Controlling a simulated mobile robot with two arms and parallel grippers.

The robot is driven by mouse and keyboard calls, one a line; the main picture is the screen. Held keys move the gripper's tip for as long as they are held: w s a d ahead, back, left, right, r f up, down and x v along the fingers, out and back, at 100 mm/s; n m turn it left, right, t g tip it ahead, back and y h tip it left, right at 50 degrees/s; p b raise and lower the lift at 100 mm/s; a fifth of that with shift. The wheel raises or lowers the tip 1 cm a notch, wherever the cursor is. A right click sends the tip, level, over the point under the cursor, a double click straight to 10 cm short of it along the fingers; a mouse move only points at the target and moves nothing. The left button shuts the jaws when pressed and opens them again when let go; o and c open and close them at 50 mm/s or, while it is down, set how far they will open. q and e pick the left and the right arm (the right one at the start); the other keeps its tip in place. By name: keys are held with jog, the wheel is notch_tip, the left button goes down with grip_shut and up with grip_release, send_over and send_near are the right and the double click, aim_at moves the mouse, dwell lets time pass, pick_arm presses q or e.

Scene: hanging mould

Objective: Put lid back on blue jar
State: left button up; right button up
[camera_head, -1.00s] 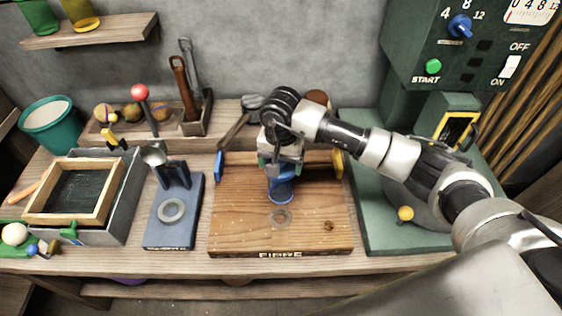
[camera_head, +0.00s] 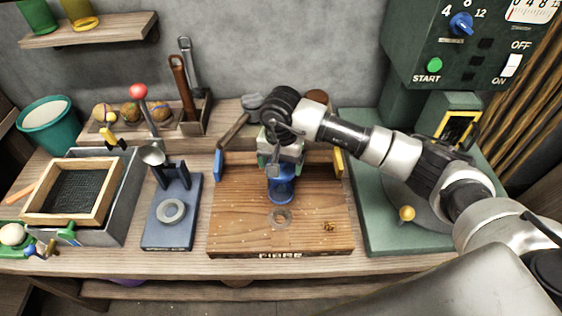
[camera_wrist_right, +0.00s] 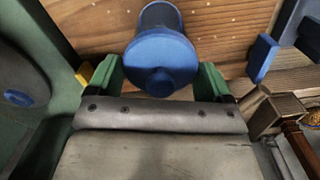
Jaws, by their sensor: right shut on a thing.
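The blue jar (camera_head: 281,190) stands upright on the wooden board, below my right gripper (camera_head: 279,158). In the right wrist view, the round blue lid (camera_wrist_right: 160,55) with its knob lies between the green fingers of my right gripper (camera_wrist_right: 160,80), which is shut on it. The jar's darker blue body (camera_wrist_right: 158,14) shows just past the lid. The lid is lined up with the jar's top, very near or touching; I cannot tell whether it is seated. The gripper hides the jar's rim in the head view. My left gripper is out of view.
The wooden board (camera_head: 240,225) has a ring-shaped mark in front of the jar. A blue stand (camera_head: 170,225) and a wooden frame on a grey tray (camera_head: 120,215) are to the left. A green machine base (camera_head: 390,235) is to the right. A hammer (camera_head: 233,132) lies behind.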

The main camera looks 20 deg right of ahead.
jog(key=shift+b, duration=0.35)
dwell(0.5)
dwell(0.3)
jog(key=o, duration=0.8)
jog(key=shift+o, duration=0.2)
jog(key=shift+r, duration=0.15)
jog(key=shift+r+p, duration=1.5)
jog(key=shift+r, duration=1.85)
grip_shut()
